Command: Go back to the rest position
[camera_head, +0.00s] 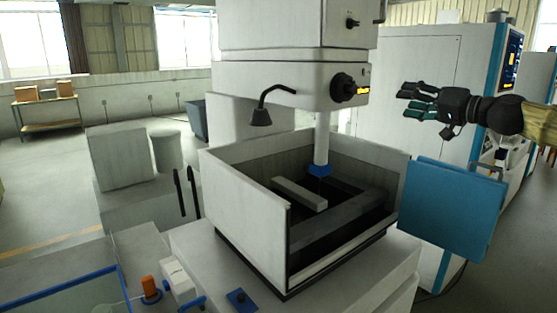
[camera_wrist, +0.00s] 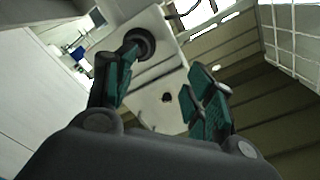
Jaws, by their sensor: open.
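My gripper (camera_head: 418,102) is raised at the right side of the head view, in front of a white cabinet. Its fingers point left toward the machine head and are apart and empty. In the wrist view my gripper (camera_wrist: 165,95) shows its two green-padded fingers spread, with nothing between them. Beyond them the wrist view shows a pale machine surface with a dark round knob (camera_wrist: 143,43). My gripper is above and to the right of the open work tank (camera_head: 245,192), apart from it.
The machine head (camera_head: 265,75) hangs over the tank, with a lamp (camera_head: 261,115) at its front. A blue panel (camera_head: 450,208) stands open at the tank's right, below my gripper. A shelf with boxes (camera_head: 48,112) is far left. Open floor lies at the left.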

